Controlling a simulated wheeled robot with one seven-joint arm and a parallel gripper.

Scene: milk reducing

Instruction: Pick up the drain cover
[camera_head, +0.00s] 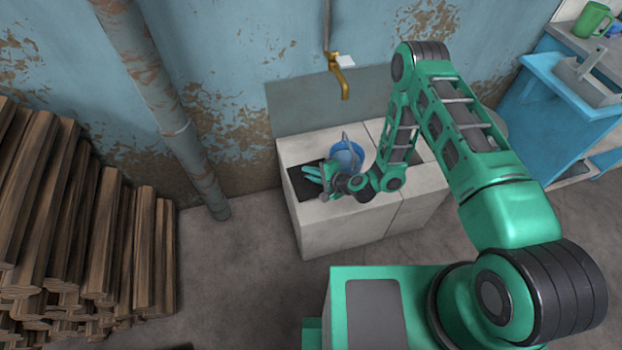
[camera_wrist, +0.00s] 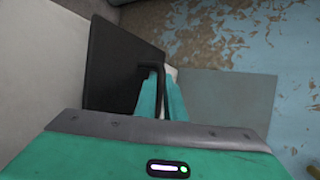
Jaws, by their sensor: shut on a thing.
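The drain cover (camera_wrist: 117,60) is a flat dark panel with a thin dark handle. It shows at the upper left of the wrist view. In the head view the dark cover (camera_head: 305,207) is at the left end of the pale stone block, partly hidden behind my gripper. My gripper (camera_wrist: 160,88) has its teal fingers shut on the handle. In the head view my gripper (camera_head: 315,174) is over the cover. I cannot tell whether the cover is raised off the block.
The pale block (camera_head: 340,235) stands against the wall. A blue bucket (camera_head: 347,154) stands on it beside my gripper, under a brass tap (camera_head: 340,80). Stacked firewood (camera_head: 80,220) fills the left side. A blue table (camera_head: 560,110) is at the right.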

